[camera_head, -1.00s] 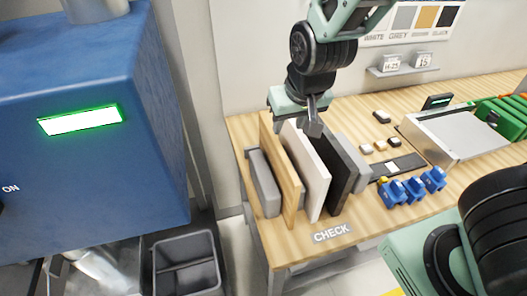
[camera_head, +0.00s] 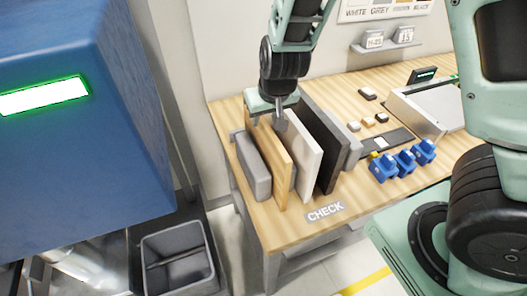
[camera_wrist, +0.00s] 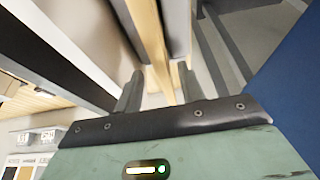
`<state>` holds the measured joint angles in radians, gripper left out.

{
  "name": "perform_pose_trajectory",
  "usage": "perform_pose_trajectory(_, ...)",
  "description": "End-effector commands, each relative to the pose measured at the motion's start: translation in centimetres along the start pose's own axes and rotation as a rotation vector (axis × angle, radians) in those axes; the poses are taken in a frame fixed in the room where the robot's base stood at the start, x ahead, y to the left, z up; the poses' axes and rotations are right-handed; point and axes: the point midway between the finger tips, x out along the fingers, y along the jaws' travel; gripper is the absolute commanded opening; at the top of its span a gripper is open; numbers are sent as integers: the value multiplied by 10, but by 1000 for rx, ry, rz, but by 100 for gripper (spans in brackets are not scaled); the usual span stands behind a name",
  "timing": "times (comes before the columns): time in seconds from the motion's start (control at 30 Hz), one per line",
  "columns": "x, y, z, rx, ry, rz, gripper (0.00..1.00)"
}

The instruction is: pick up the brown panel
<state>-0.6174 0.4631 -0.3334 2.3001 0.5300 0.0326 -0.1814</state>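The brown panel (camera_head: 283,172) stands upright on edge on the wooden table, with the white panel (camera_head: 303,160) to its right. My gripper (camera_head: 266,120) is open over the brown panel's top edge, fingers pointing down. In the wrist view, the brown panel (camera_wrist: 148,35) runs between the two spread fingers of my gripper (camera_wrist: 158,92), with space visible on the sides. I cannot tell whether either finger touches it.
A grey holder end (camera_head: 254,168) stands left of the brown panel. A black panel (camera_head: 325,150) stands right of the white one. Blue clamps (camera_head: 405,161) are farther right. A blue machine (camera_head: 75,150) and grey bin (camera_head: 178,258) are at left.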

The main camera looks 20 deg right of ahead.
Motion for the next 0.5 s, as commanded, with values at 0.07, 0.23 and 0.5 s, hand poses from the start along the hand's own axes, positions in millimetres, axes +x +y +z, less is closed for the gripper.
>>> perform_pose_trajectory(0.07, 3, 0, 0, 0, 0, 0, 39)
perform_pose_trajectory(0.23, 17, 0, 1, 2, -3, 2, 39)
perform_pose_trajectory(0.5, 49, -1, 2, 1, -3, 1, 39)
